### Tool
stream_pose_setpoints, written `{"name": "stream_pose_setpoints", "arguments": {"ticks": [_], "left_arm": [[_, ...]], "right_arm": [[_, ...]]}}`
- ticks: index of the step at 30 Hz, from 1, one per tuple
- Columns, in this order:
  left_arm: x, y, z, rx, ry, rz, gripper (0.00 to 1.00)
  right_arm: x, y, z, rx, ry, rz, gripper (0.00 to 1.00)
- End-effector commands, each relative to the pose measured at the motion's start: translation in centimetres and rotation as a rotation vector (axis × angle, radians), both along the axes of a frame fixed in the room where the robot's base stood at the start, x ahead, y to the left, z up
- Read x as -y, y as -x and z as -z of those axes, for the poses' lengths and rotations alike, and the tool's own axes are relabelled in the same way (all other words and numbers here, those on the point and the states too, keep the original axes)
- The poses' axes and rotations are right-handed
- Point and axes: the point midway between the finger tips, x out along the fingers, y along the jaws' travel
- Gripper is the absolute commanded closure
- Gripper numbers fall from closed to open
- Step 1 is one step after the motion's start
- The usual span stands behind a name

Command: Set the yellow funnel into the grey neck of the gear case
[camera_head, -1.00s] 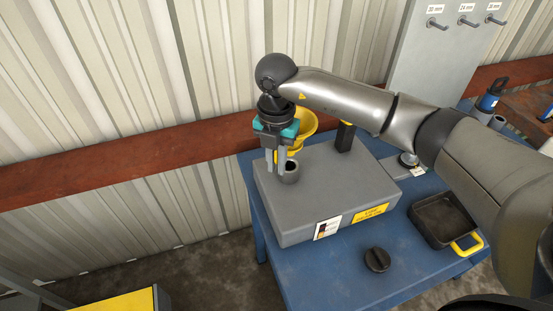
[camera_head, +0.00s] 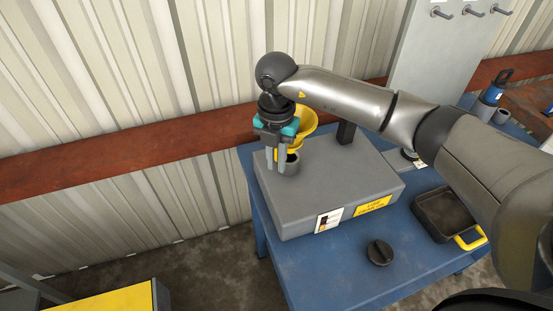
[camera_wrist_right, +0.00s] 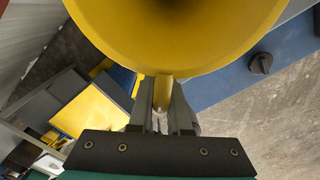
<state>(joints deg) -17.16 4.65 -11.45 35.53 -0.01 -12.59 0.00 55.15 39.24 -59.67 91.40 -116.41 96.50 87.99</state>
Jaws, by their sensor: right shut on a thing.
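The yellow funnel (camera_head: 308,121) is in my right gripper (camera_head: 277,166) above the back left of the grey gear case (camera_head: 330,185). In the right wrist view its wide bowl (camera_wrist_right: 175,30) fills the top, and the fingers (camera_wrist_right: 162,108) are shut on a small yellow tab (camera_wrist_right: 164,88) at its side. The grey neck (camera_head: 290,168) stands up from the case, just behind and right of the fingertips. A dark part of its opening shows below the funnel. The gripper hides the funnel's lower end, so I cannot tell whether it enters the neck. My left gripper is out of view.
The case stands on a blue table (camera_head: 330,265). A black cap (camera_head: 379,252) lies in front of it, and a dark tray (camera_head: 447,214) with a yellow handle is at right. A dark post (camera_head: 346,132) rises behind the case. The corrugated wall is close behind.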

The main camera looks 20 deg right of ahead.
Motion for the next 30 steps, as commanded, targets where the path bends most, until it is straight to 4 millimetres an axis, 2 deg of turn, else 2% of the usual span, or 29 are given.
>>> {"name": "stream_pose_setpoints", "arguments": {"ticks": [30], "left_arm": [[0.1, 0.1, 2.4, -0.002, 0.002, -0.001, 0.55]], "right_arm": [[0.0, 0.0, 3.2, 0.000, 0.000, 0.000, 1.00]]}}
